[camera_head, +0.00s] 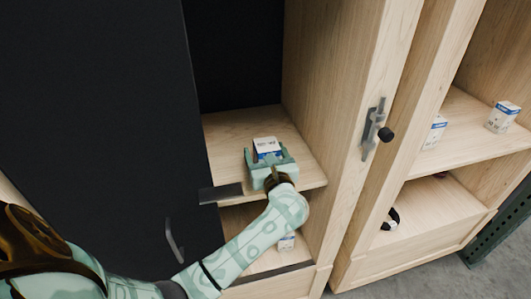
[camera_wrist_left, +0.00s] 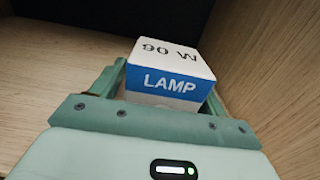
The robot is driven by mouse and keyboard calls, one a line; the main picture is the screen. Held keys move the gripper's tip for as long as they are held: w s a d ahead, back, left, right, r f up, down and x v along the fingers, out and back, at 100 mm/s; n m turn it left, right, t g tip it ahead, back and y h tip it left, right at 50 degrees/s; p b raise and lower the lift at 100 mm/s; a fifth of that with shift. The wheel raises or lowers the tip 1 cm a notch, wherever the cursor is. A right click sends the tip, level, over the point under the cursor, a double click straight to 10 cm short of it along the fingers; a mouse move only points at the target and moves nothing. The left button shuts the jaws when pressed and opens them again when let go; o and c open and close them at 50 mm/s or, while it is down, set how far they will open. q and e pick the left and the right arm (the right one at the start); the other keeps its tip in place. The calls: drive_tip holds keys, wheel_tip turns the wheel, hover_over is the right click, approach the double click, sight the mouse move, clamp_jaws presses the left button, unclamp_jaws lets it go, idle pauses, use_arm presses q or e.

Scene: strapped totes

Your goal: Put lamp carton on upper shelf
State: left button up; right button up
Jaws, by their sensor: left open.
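The lamp carton (camera_head: 266,147) is a small white and blue box on the wooden upper shelf (camera_head: 230,128) of the cabinet. My left gripper (camera_head: 269,160) is open, with one finger on each side of the carton. In the left wrist view the gripper (camera_wrist_left: 170,85) hides the carton's lower part, and I cannot tell whether the fingers touch it. My right gripper is not in view.
A black door (camera_head: 110,120) with a handle stands on the left. The cabinet side wall (camera_head: 330,80) has a latch (camera_head: 376,130). Another small box (camera_head: 286,243) is on the lower shelf. Boxes (camera_head: 502,117) stand on the right-hand unit's shelf. Bare shelf lies around the carton.

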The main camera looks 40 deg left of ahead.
use_arm(q)
drive_tip(key=shift+r, duration=0.15)
drive_tip(key=p+v, duration=0.1)
drive_tip(key=v, duration=1.1)
